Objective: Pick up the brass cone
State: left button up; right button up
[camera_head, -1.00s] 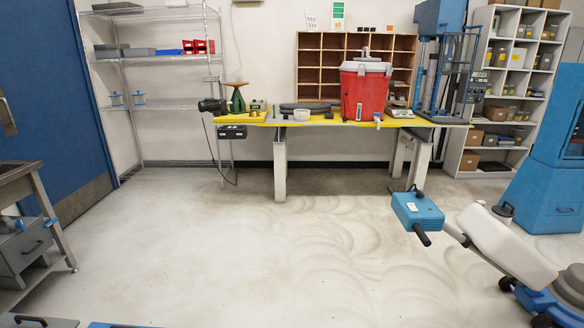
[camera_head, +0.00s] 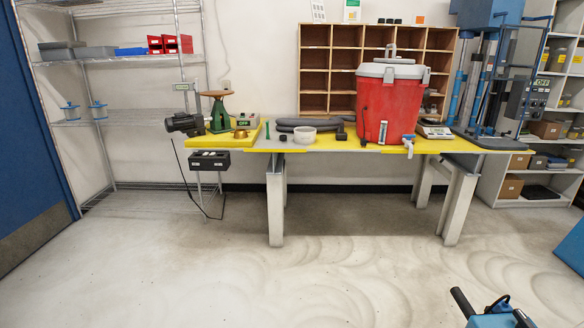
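A small brass-coloured object (camera_head: 240,134), which looks like the brass cone, sits on the yellow left part of the workbench (camera_head: 330,151).
A red cooler with a tap (camera_head: 391,105), a white ring (camera_head: 305,135) and a scale (camera_head: 435,132) stand on the bench. The floor (camera_head: 260,280) before the bench is clear.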

aim_at(239, 134)
jog(key=i, duration=3.75)
